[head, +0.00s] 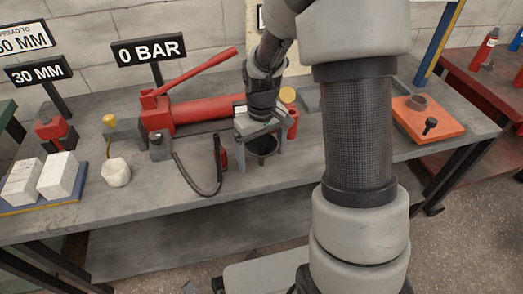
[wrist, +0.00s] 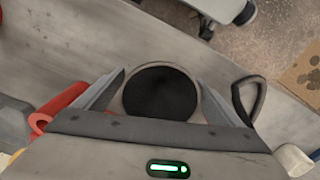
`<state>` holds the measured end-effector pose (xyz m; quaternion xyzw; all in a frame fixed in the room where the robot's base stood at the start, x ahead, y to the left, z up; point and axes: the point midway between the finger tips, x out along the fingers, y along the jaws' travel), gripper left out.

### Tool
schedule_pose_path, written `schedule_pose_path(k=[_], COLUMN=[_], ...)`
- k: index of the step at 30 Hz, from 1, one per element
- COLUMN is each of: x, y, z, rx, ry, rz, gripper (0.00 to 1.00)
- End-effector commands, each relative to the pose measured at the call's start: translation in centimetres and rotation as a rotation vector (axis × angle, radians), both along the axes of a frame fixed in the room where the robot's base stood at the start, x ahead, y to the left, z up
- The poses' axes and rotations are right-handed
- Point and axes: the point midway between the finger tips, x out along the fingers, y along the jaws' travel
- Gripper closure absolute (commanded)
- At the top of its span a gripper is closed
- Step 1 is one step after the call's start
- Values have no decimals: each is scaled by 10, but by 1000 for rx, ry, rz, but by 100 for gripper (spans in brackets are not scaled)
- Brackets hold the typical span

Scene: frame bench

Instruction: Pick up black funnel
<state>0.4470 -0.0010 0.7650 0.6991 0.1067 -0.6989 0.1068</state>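The black funnel (head: 262,146) stands on the grey bench in front of the red hand pump. In the wrist view its dark round mouth with a lighter rim (wrist: 160,92) faces the camera. My gripper (head: 261,158) is over it, with one finger on either side of the funnel. In the wrist view the two fingers (wrist: 161,74) are spread wide and flank the rim closely. Whether either finger touches it I cannot tell. The funnel's lower part is hidden.
The red hand pump (head: 190,112) is behind, and its black hose (head: 203,192) loops left of my gripper. A red cylinder (head: 292,122) stands close on the right. A white cup-like object (head: 116,172) and white blocks (head: 58,175) are left. The bench front is clear.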

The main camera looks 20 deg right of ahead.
Motion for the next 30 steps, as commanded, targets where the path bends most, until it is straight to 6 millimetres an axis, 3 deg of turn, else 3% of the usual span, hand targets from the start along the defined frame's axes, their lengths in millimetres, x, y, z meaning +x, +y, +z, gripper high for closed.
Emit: schedule_pose_path(k=[1, 8, 17, 30], x=[0, 0, 0, 1], y=[0, 0, 0, 0], z=[0, 0, 7, 87], rx=[0, 0, 1, 0], ry=[0, 0, -2, -3], rz=[0, 0, 0, 0], gripper=[17, 55, 55, 55])
